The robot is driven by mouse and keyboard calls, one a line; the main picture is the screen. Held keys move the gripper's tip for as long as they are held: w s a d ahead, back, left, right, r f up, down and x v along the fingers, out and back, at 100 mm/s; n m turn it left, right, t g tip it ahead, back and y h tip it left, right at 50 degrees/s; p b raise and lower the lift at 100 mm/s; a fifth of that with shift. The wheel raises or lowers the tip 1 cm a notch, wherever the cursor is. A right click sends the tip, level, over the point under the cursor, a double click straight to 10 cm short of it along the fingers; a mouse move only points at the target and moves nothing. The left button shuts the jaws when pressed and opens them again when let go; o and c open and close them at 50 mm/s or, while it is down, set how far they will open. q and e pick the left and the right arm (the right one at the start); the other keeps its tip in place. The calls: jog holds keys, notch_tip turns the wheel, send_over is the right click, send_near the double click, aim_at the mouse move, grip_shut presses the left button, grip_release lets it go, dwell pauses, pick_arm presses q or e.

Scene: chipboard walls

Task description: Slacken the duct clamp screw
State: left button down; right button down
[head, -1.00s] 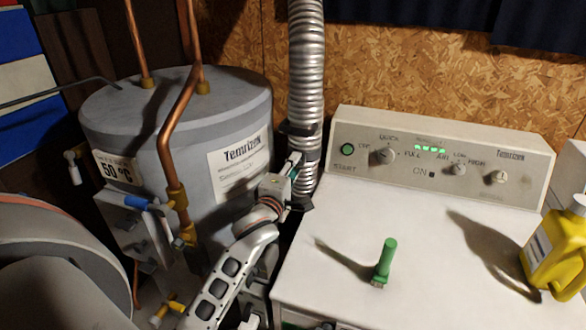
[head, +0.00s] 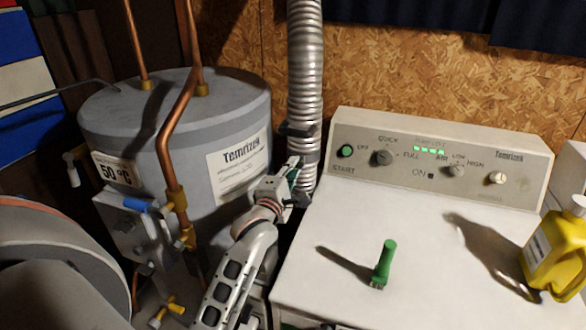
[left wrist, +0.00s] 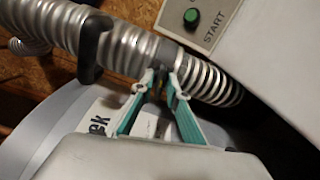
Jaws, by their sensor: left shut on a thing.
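The ribbed silver duct (head: 305,70) runs down the wall between the water heater and the white machine. In the left wrist view, the duct (left wrist: 125,47) crosses the upper picture with a darker grey clamp band (left wrist: 166,52) around it. My left gripper (left wrist: 160,78) has its teal-sided fingers at the band, shut on the small clamp screw (left wrist: 158,84). The screw is mostly hidden between the fingertips. In the head view my left gripper (head: 297,174) is at the lower duct and covers the clamp area. My right gripper is not in view.
A black bracket (left wrist: 92,46) holds the duct near the clamp. The heater (head: 225,120), with copper pipes (head: 176,100), stands left. The white machine (head: 400,240) stands right, bearing a green-handled tool (head: 385,262) and a yellow jug (head: 555,250). Its front top is mostly clear.

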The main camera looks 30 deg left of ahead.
pick_arm(q)
jog(key=shift+n, duration=0.9)
jog(key=n, duration=0.3)
jog(key=shift+a+n, duration=0.2)
jog(key=shift+n, duration=0.4)
